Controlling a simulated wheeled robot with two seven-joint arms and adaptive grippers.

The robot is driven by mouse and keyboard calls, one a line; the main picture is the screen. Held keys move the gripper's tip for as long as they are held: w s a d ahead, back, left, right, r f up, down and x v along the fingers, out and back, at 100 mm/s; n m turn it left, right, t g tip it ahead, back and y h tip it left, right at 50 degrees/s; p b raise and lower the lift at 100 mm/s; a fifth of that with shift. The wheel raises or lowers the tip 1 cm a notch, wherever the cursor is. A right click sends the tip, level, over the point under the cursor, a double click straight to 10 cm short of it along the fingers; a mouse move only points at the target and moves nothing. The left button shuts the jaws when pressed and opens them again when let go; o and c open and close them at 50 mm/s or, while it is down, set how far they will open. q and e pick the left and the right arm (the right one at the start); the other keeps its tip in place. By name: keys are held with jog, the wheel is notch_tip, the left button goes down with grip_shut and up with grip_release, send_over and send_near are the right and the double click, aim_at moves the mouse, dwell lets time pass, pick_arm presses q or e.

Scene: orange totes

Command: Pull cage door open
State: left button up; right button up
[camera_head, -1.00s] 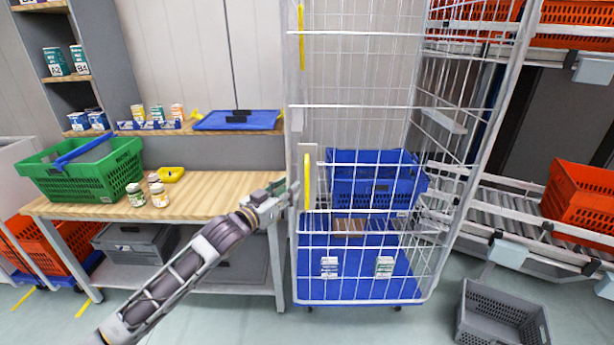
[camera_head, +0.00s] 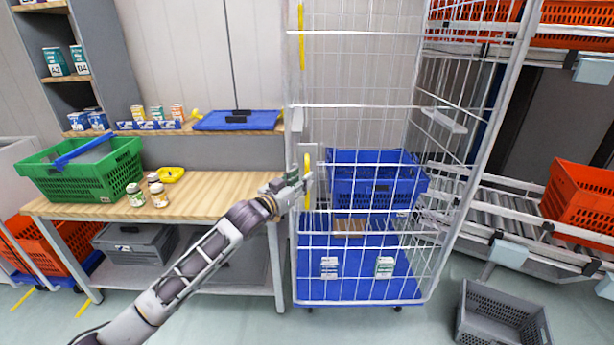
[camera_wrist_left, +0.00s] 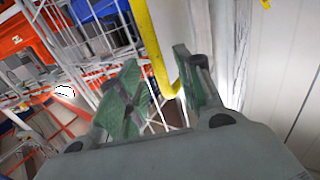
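The cage door (camera_head: 365,105) is a white wire mesh front on a tall roll cage, and it looks closed. A yellow handle (camera_head: 307,192) stands upright at the door's left edge. My left gripper (camera_head: 304,183) is at this handle, partly covering it. In the left wrist view the gripper (camera_wrist_left: 157,72) is open, with its two green-grey fingers apart. The yellow handle (camera_wrist_left: 152,38) appears between the fingers, running past their tips; I cannot tell whether they touch it. My right gripper is not in view.
Inside the cage are a blue crate (camera_head: 375,185) and small boxes on the blue base (camera_head: 355,268). A wooden table (camera_head: 215,190) with a green crate (camera_head: 85,175) stands at left. A grey crate (camera_head: 500,315) lies on the floor at right, near the conveyor (camera_head: 500,205).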

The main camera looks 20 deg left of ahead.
pick_arm(q)
jog(key=shift+x, duration=1.95)
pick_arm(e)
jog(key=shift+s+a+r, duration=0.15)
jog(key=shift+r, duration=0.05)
pick_arm(q)
jog(key=shift+c, duration=0.2)
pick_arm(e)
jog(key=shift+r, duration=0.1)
pick_arm(q)
grip_shut()
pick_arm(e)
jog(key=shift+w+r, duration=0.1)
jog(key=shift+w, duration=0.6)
